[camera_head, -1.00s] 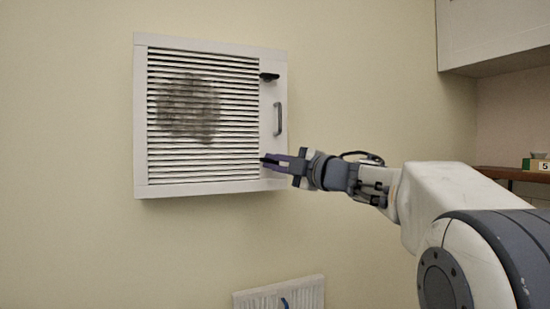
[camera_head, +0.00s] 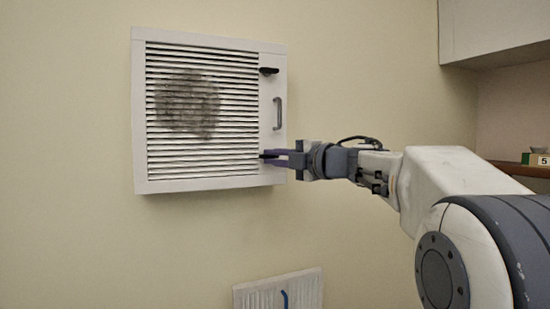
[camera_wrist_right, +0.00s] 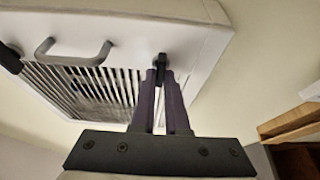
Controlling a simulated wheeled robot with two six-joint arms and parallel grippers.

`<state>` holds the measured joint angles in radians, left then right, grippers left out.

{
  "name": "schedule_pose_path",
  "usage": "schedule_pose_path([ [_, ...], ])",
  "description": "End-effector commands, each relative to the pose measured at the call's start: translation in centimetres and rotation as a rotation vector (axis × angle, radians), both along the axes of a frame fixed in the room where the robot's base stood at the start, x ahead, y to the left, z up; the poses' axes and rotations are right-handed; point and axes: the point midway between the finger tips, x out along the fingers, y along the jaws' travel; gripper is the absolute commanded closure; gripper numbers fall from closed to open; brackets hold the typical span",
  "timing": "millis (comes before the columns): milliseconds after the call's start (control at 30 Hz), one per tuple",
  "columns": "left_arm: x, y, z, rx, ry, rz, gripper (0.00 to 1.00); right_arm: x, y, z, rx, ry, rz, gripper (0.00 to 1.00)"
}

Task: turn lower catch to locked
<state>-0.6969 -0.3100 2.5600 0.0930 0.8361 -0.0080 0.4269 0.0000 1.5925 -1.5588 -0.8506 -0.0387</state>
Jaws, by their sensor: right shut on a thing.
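The white louvred vent cover (camera_head: 211,184) hangs on the wall, with a dark dusty patch on its slats. The lower catch (camera_wrist_right: 161,60) is a small black lever near the cover's lower right corner. In the head view only its dark tip (camera_head: 266,156) shows left of my fingers. My right gripper (camera_head: 281,158) is shut on the lower catch. In the right wrist view the purple fingers (camera_wrist_right: 162,92) sit close together at the catch. The upper catch (camera_head: 268,71) is black and lies roughly level. My left gripper is not in view.
A grey handle (camera_head: 279,114) stands out from the cover's right frame, above my right gripper. A white pleated panel (camera_head: 300,292) with a blue strip leans low on the wall.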

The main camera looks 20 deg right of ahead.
Motion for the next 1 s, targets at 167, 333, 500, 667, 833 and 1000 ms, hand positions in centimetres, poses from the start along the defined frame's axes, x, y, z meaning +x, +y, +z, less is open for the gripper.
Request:
schedule_pose_path([
  [167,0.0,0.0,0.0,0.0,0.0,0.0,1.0,0.0,0.1,-0.1,-0.002,0.001,0.003,0.57],
  [333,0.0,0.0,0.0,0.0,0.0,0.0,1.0,0.0,0.0,-0.1,0.0,0.001,0.001,0.57],
  [500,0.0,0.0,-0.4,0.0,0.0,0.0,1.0,-0.5,-0.3,-0.1,-0.001,0.0,-0.002,0.57],
  [667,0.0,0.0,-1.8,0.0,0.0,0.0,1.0,-2.8,-1.3,-0.4,-0.002,-0.003,-0.005,0.57],
  [833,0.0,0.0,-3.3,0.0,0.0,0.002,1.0,-5.9,-2.8,-0.4,-0.002,-0.002,-0.005,0.57],
  [1000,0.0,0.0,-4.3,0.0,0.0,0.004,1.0,-8.4,-3.9,-0.3,-0.002,0.0,-0.003,0.57],
])
